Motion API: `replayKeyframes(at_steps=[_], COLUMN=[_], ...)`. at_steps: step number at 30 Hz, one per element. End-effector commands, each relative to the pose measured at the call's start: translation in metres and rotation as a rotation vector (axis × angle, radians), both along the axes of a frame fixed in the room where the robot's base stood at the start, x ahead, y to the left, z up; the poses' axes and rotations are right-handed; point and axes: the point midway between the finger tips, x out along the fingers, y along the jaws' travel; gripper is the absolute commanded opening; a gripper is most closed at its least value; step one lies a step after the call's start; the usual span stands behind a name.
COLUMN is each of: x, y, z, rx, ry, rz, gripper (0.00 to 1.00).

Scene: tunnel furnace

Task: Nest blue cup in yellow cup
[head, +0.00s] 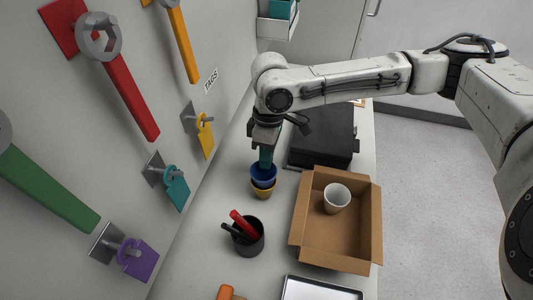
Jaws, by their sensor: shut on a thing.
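The blue cup (262,175) is upright, directly above the yellow cup (262,192). Its lower part seems to be inside the yellow cup's rim, but I cannot tell whether it rests fully in it. The yellow cup stands on the table, and its upper part is mostly hidden by the blue cup.
A cardboard box (374,225) with a white cup (336,198) inside stands to the right. A black pen holder (250,246) with markers is in front. A black case (325,135) lies behind. A tray (320,290) is at the near edge. The tool wall (200,80) rises at left.

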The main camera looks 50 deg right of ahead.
Motion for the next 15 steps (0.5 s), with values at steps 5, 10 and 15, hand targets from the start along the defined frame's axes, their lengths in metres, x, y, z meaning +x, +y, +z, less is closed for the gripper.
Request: replayKeyframes(at_steps=[5, 10, 15], x=[-0.0002, -0.0002, -0.0002], y=[0.0001, 0.0001, 0.0001], z=[-0.0063, -0.0067, -0.0066], rx=[0.001, 0.001, 0.001], ry=[0.0, 0.0, 0.0], rz=[0.0, 0.0, 0.0], gripper=[0.0, 0.0, 0.12])
